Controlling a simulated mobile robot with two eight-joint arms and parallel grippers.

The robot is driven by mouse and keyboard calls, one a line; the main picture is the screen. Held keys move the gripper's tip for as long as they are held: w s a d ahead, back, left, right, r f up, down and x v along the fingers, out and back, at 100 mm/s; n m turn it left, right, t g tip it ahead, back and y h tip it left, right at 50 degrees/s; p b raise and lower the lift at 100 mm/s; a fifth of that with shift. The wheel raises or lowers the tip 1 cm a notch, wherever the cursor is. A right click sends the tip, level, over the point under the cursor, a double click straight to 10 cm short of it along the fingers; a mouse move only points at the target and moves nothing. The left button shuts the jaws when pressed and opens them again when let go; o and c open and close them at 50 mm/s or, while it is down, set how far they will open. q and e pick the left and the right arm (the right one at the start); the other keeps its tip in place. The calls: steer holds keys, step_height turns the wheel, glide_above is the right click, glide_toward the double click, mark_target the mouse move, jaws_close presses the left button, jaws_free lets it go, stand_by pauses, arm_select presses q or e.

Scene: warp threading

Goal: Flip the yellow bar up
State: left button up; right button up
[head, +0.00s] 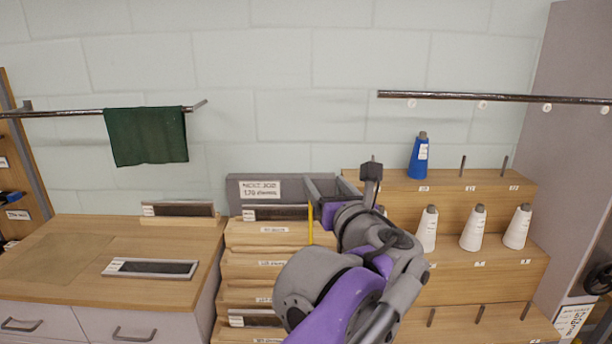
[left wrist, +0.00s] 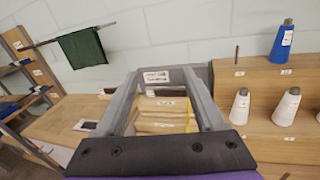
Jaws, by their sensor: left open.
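The yellow bar (head: 310,222) shows as a thin upright strip at the right side of the stacked wooden shelves, just left of my left gripper. In the left wrist view part of the yellow bar (left wrist: 188,119) shows beside the right finger. My left gripper (head: 324,187) is open and points at the rack's back board. My arm hides part of the shelves, and I cannot tell whether a finger touches the bar. My right gripper is not in view.
The shelf rack (head: 270,240) has a grey board with a "next job" label (head: 260,190). To the right, a stepped wooden stand (head: 480,258) holds white cones (head: 473,228) and a blue cone (head: 418,158). A desk (head: 75,275) and hanging green cloth (head: 146,135) are left.

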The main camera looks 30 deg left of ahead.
arm_select(q)
steer(key=x, duration=1)
steer(key=shift+a+r+p, duration=0.2)
steer(key=shift+r+p, duration=0.1)
steer(key=shift+w, duration=0.1)
steer(key=shift+c, duration=0.3)
jaws_close()
stand_by(0.6)
